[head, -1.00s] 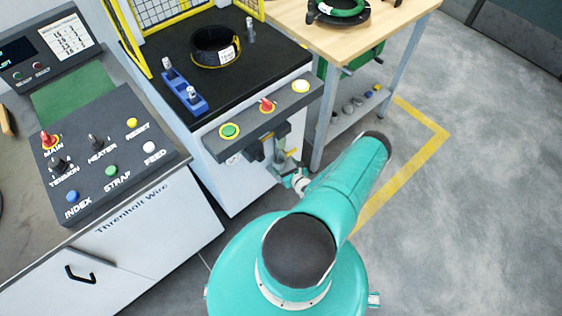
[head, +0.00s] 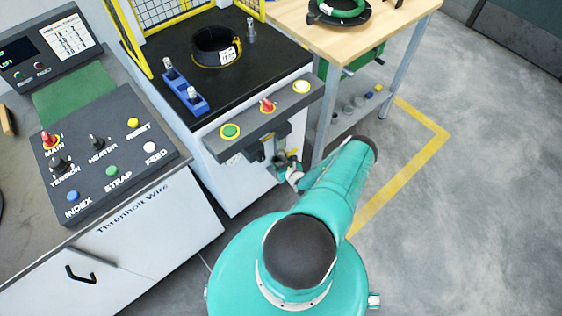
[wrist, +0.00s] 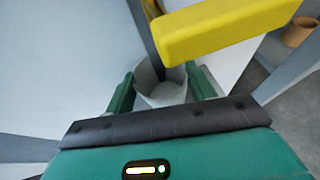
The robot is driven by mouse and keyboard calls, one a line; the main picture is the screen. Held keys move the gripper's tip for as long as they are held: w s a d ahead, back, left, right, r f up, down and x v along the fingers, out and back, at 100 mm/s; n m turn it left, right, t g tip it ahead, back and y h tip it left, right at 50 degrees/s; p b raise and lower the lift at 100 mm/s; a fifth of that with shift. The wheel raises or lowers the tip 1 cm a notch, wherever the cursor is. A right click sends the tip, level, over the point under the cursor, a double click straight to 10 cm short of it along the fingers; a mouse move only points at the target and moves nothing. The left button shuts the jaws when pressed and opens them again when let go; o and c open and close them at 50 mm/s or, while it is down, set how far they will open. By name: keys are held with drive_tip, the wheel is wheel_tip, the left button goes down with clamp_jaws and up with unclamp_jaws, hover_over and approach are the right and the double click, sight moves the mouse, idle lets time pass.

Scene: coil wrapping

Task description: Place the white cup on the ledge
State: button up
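The white cup (wrist: 160,92) shows in the wrist view, mouth toward the camera, between the two green fingers of my gripper (wrist: 162,90). The fingers sit close against its two sides, so my gripper looks shut on it. A dark upright bar (wrist: 142,35) rises behind the cup, and a yellow block (wrist: 225,28) juts out just above and to its right. In the head view my gripper (head: 280,160) is low at the machine's front, under the button panel; the cup is hard to make out there. I cannot tell which surface is the ledge.
The button panel (head: 254,128) overhangs the gripper. A wooden table (head: 355,40) with a lower shelf (head: 345,122) stands to the right. A brown cup-like object (wrist: 298,31) shows at the wrist view's right. Open floor (head: 480,200) lies at the right.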

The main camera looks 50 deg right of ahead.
drive_tip(key=shift+s+d, duration=0.4)
drive_tip(key=shift+d, duration=0.1)
drive_tip(key=o, duration=1)
drive_tip(key=shift+o, duration=0.2)
drive_tip(key=v, duration=1.3)
drive_tip(key=shift+s+a, duration=0.2)
drive_tip(key=shift+s, duration=0.15)
drive_tip(key=shift+r, duration=0.1)
